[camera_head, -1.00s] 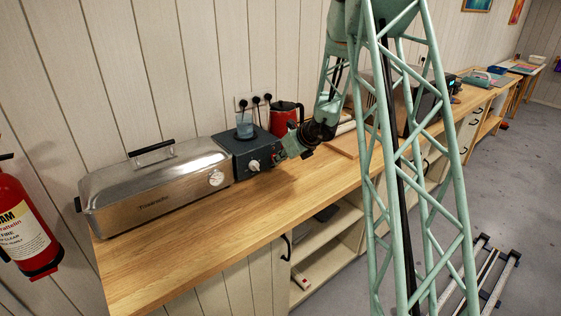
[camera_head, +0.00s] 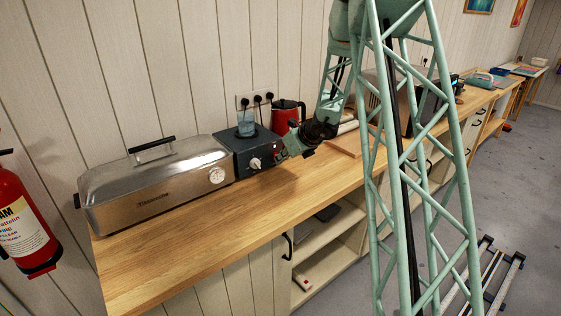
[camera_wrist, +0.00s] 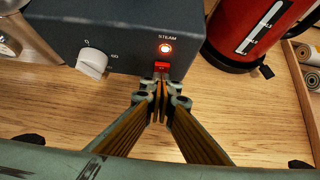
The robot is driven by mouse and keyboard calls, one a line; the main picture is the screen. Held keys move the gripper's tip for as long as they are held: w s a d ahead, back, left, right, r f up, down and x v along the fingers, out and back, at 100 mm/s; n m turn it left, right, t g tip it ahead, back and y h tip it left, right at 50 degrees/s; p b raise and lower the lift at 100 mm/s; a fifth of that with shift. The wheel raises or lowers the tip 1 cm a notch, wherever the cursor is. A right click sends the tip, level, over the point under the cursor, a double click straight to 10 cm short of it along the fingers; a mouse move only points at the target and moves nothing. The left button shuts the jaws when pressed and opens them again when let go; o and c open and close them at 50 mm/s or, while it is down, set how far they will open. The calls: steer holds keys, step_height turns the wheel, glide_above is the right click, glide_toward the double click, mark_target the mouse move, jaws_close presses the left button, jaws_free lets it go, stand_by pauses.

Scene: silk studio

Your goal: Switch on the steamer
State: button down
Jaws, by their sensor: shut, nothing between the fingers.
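The steamer unit is a dark grey box (camera_head: 241,150) on the wooden counter, with a white knob (camera_wrist: 92,63) on its front. Its front carries the label STEAM above a round lamp (camera_wrist: 165,48), which glows orange-white. A red switch (camera_wrist: 162,66) sits just below the lamp. My gripper (camera_wrist: 160,84) is shut and empty, its fingertips at the switch's lower edge; they look touching or nearly so. In the head view my gripper (camera_head: 281,152) is at the right end of the box's front.
A blue-tinted beaker (camera_head: 246,124) stands on the box. A red kettle (camera_head: 287,113) stands close behind to the right. A long silver appliance (camera_head: 150,190) with a dial is on the left. The counter (camera_head: 200,245) in front is clear.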

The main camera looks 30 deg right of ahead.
steer(key=shift+w+a+r, duration=0.2)
steer(key=shift+w+r, duration=0.15)
steer(key=shift+r, duration=0.05)
steer(key=shift+w+r+p, duration=0.1)
steer(key=shift+r+p, duration=0.2)
steer(key=shift+r, duration=0.6)
steer(key=shift+f, duration=0.1)
steer(key=shift+s+f+b, duration=0.1)
steer(key=shift+s+b, duration=0.2)
steer(key=shift+s, duration=0.6)
steer(key=s, duration=0.1)
steer(key=s+b, duration=0.1)
steer(key=shift+s+d, duration=0.4)
steer(key=p+v, duration=0.2)
steer(key=v, duration=0.8)
steer(key=shift+d, duration=0.1)
